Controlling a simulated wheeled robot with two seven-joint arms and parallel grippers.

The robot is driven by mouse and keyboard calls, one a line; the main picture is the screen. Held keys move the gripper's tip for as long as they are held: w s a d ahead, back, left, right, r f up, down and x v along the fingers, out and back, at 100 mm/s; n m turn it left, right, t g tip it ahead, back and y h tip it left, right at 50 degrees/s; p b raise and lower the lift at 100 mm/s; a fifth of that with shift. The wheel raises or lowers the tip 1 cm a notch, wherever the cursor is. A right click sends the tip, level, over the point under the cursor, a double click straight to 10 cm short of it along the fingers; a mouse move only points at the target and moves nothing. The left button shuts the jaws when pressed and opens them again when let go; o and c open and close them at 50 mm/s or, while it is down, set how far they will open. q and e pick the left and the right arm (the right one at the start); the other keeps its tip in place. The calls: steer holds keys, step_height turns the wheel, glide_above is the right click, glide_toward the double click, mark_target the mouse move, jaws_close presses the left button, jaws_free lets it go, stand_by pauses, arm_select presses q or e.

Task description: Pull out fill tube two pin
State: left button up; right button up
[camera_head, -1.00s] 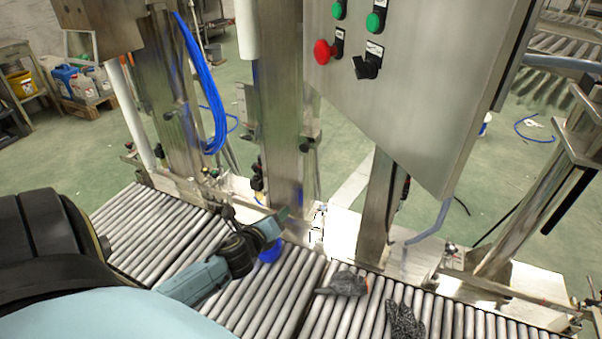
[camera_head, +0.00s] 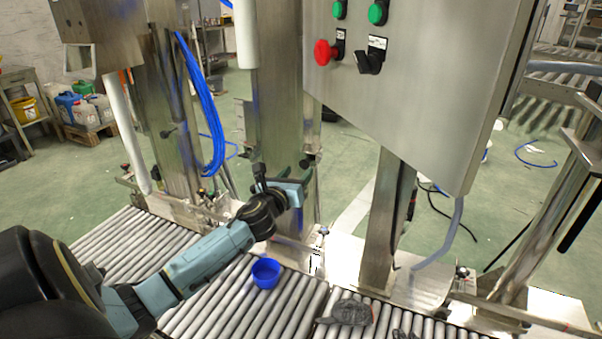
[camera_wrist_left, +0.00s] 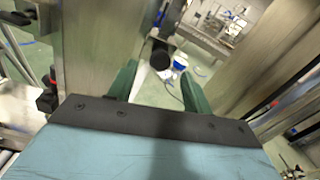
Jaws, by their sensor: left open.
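My left gripper (camera_head: 302,185) is in front of the middle steel column (camera_head: 277,110) in the head view. A small dark knob (camera_head: 307,162), which looks like the pin, sticks out at that column's right edge, close to the fingertips. In the left wrist view, the two green fingers (camera_wrist_left: 160,84) are spread apart, with the round black knob (camera_wrist_left: 180,62) just beyond and between them. The gripper looks empty. I cannot tell whether a finger touches the knob. A white tube (camera_head: 246,35) runs up beside the column. My right gripper is not in view.
A steel control box (camera_head: 420,90) with buttons hangs at the right. A blue cup (camera_head: 266,272) stands on the roller conveyor (camera_head: 220,310) below the gripper. A dark grey glove-like thing (camera_head: 350,312) lies further right. Blue hoses (camera_head: 205,110) hang at the left column.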

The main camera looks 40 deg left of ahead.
mark_target(303, 166)
arm_select(q)
steer(key=shift+b+x, duration=0.35)
steer(key=shift+x, duration=1.35)
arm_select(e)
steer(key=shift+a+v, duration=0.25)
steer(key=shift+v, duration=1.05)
arm_select(q)
steer(key=shift+c, duration=0.2)
jaws_close()
